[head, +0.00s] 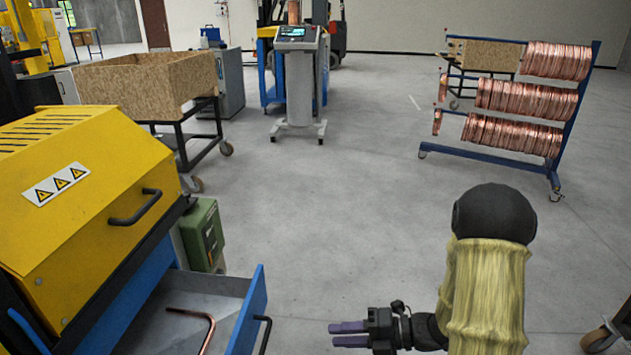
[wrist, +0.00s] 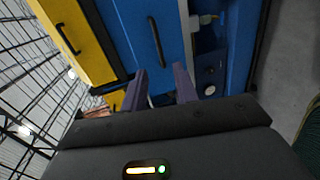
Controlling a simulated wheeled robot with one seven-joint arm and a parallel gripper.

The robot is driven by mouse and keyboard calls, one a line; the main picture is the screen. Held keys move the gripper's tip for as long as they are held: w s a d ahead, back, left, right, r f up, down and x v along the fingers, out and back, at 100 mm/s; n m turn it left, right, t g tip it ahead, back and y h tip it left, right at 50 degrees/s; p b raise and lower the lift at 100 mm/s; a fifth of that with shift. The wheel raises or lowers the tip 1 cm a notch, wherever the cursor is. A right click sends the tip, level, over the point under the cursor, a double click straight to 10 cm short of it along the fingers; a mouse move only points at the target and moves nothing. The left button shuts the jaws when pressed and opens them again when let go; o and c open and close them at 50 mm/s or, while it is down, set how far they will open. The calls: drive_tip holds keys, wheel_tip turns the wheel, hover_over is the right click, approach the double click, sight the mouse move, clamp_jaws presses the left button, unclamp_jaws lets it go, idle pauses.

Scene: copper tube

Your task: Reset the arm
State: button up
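My gripper (head: 349,334) is at the bottom of the head view, to the right of the blue drawer, with its fingers pointing left. Its two purple fingers are apart with nothing between them. In the wrist view the open fingers (wrist: 160,88) point towards the blue and yellow machine (wrist: 120,20). My arm, in a yellow-green sleeve with a black joint, rises at the lower right of the head view. A bent copper tube (head: 200,322) lies in the open drawer (head: 245,315) of the machine, apart from my gripper.
The yellow machine cover (head: 85,190) and a green box (head: 203,235) stand at the left. A wooden crate (head: 145,85) on a cart and a console (head: 298,75) stand farther back. A blue rack (head: 575,115) with copper coils is at the right. The middle floor is clear.

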drive_tip(key=w+d+r+m+t+h, duration=0.2)
drive_tip(key=w+d+m+t+h, duration=0.45)
drive_tip(key=m+h, duration=0.9)
drive_tip(key=s+r+m+g, duration=0.2)
drive_tip(key=s+m+g, duration=0.5)
drive_tip(key=s+m, duration=0.95)
wheel_tip(320, 180, up, 27)
drive_tip(key=w+m+p, duration=0.2)
drive_tip(key=p, duration=2.5)
drive_tip(key=shift+w+d, duration=0.3)
drive_tip(key=shift+d, duration=0.15)
drive_tip(key=shift+f+t, duration=0.15)
drive_tip(key=shift+t, duration=0.1)
